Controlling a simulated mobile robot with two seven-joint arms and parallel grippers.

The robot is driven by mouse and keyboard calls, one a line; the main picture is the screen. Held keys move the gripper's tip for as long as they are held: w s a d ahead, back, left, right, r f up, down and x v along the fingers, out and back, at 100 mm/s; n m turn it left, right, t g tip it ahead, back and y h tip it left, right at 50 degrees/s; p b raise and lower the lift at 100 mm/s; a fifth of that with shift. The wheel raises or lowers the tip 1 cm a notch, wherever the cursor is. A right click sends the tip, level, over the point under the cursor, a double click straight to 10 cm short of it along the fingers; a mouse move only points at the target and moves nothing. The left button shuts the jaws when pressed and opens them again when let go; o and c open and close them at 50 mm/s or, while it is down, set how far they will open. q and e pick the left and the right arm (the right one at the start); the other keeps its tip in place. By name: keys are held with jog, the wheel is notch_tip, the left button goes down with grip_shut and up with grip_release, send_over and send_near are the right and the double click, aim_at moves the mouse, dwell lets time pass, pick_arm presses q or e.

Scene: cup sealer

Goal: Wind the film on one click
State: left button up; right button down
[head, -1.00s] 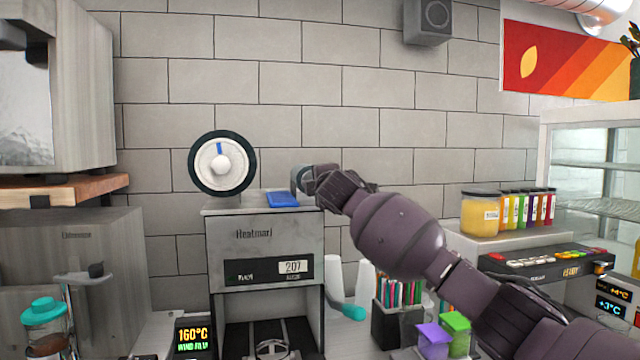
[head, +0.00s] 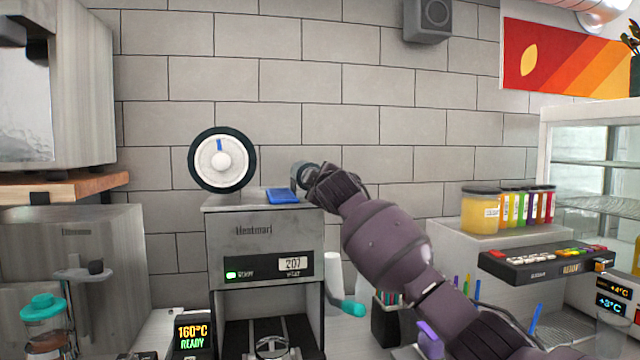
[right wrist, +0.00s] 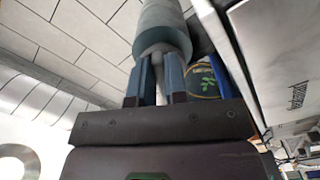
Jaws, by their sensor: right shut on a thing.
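The cup sealer (head: 253,229) is a grey box with a counter and a lit green light on its front. A dark-rimmed white wheel (head: 222,160) with a blue mark near its top stands above its left side. A grey-blue roller end (head: 299,176) shows above its top right corner. My right gripper (head: 312,175) is there; in the right wrist view its fingers (right wrist: 160,80) are shut around a thin pale stem (right wrist: 150,72) below a grey cylinder (right wrist: 160,25). My left gripper is not in view.
A lever with a teal grip (head: 352,308) sticks out at the sealer's right. A blue pad (head: 283,196) lies on its top. A teal-lidded jar (head: 43,310) stands at left. A button panel (head: 548,262) and jars (head: 481,211) stand at right. My right arm hides part of the counter.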

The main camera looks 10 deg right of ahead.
jog(key=shift+f, duration=0.1)
dwell(0.3)
jog(key=c, duration=1.1)
grip_release()
jog(key=shift+c, duration=0.2)
pick_arm(q)
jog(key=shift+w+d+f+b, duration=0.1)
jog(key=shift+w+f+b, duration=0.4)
jog(key=shift+b, duration=0.65)
pick_arm(e)
jog(key=s, duration=1)
jog(key=shift+s, duration=0.4)
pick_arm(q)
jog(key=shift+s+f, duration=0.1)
